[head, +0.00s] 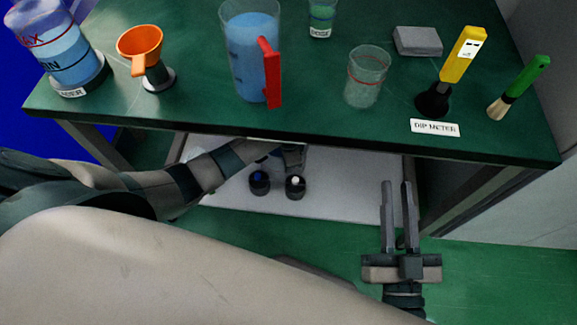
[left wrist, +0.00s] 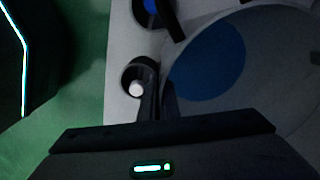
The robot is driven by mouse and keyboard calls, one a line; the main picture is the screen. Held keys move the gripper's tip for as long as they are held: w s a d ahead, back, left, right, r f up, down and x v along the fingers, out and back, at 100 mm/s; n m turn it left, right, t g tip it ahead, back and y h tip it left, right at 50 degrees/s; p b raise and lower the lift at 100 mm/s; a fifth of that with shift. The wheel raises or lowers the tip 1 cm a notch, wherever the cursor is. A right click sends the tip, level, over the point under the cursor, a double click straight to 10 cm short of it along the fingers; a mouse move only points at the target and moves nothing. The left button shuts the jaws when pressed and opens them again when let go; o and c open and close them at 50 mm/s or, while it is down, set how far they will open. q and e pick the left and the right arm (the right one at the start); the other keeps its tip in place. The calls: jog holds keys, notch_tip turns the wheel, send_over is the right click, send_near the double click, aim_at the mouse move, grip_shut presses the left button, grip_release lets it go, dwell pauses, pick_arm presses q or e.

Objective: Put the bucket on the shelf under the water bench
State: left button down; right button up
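The bucket (left wrist: 285,85) shows in the left wrist view as a large pale round vessel with a blue patch (left wrist: 208,62) inside, at the right. In the head view it is hidden under the bench top. The white shelf (head: 335,190) lies under the green water bench (head: 200,112). My left gripper (head: 292,158) reaches in under the bench's front edge. Its fingers (left wrist: 157,98) are at the bucket's near rim; whether they grip it is unclear. My right gripper (head: 398,184) is empty, its fingers slightly apart, in front of the shelf's right end.
Two small dark cups, one blue inside (head: 260,181) and one white inside (head: 295,186), stand on the shelf front. On the bench top are a blue-filled jug (head: 250,55), an orange funnel (head: 140,43), a glass beaker (head: 366,78) and a yellow meter (head: 463,55). A bench leg (head: 455,195) stands right.

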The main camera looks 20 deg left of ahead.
jog(key=shift+r, duration=0.15)
pick_arm(q)
jog(key=c, duration=2)
grip_release()
jog(key=shift+f, duration=0.1)
